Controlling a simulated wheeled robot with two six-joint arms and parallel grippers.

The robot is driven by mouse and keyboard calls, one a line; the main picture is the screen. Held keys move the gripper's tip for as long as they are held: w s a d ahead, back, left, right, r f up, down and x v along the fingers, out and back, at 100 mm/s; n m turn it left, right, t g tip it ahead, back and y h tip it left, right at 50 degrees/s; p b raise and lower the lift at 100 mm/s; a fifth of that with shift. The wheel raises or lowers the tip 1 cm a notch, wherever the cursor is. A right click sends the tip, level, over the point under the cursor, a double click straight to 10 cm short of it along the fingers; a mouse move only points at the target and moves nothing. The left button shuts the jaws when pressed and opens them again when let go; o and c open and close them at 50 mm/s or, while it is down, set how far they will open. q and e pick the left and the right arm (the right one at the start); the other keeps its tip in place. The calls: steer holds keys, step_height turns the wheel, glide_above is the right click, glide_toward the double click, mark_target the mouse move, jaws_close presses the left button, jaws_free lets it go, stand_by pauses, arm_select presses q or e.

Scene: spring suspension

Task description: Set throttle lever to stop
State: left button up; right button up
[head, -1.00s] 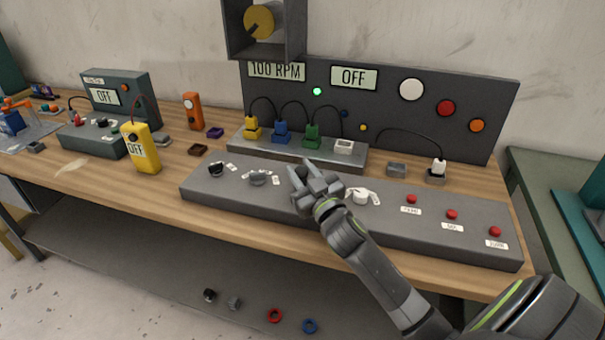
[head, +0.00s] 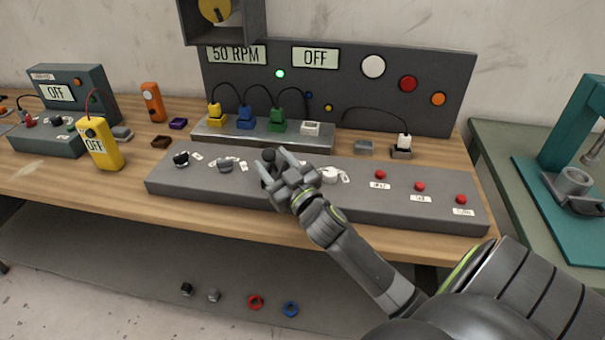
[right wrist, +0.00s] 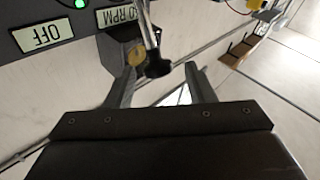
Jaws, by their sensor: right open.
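The throttle lever, a metal rod with a dark knob (right wrist: 157,64), shows in the right wrist view between the two fingers of my right gripper (right wrist: 161,70). In the head view my right gripper (head: 273,159) is over the middle of the long grey control panel (head: 400,208). Its fingers are spread around the dark lever knob (head: 268,155), apart as far as I can tell. The lever's base and its labels are mostly hidden behind the gripper. A display (head: 236,55) on the back board reads 50 RPM. My left gripper is not in view.
Dark knobs (head: 181,159) stand left of the gripper on the panel, and a white knob (head: 330,175) and red buttons (head: 420,186) stand right. Behind is a strip with coloured plugs (head: 246,120). A yellow meter (head: 99,145) stands at left.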

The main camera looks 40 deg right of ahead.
steer(key=s+f+b, duration=0.2)
steer(key=s+b, duration=0.2)
steer(key=s, duration=1)
steer(key=shift+s+a+f, duration=0.15)
steer(key=shift+a+f, duration=0.2)
steer(key=shift+a, duration=0.1)
